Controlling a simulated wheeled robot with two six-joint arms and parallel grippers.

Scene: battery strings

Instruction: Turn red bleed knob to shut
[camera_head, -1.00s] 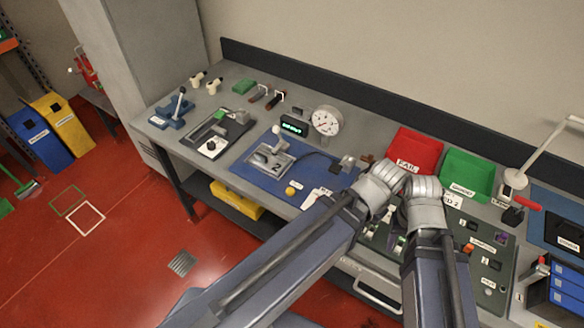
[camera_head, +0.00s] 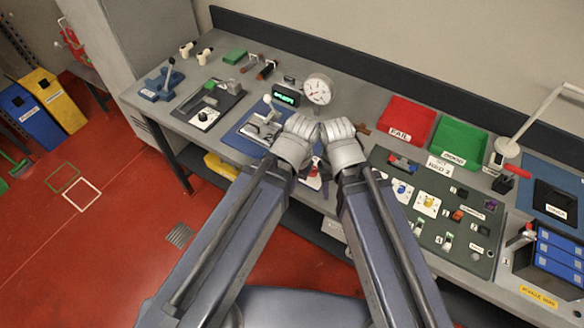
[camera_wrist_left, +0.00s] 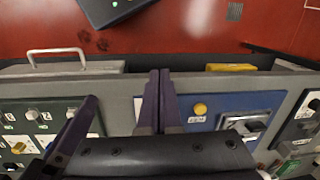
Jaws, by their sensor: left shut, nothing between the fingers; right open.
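I cannot pick out the red bleed knob with certainty. In the head view a small red and white patch (camera_head: 314,181) shows in the gap between my arms, too small and covered to identify. My right gripper (camera_head: 343,138) is over the bench, right of the blue mat; its fingers are mostly hidden by the wrist, and it is open. My left gripper (camera_head: 301,136) is close beside it, over the blue mat. In the left wrist view its dark fingers (camera_wrist_left: 157,103) are together and empty, near the bench's front edge.
A dial gauge (camera_head: 317,90) and green display (camera_head: 286,96) stand behind my grippers. A dark panel (camera_head: 385,181) with several knobs and switches lies to the right. A red bin (camera_head: 407,117) and green bin (camera_head: 459,141) stand behind it. A yellow button (camera_wrist_left: 200,108) is near the left gripper.

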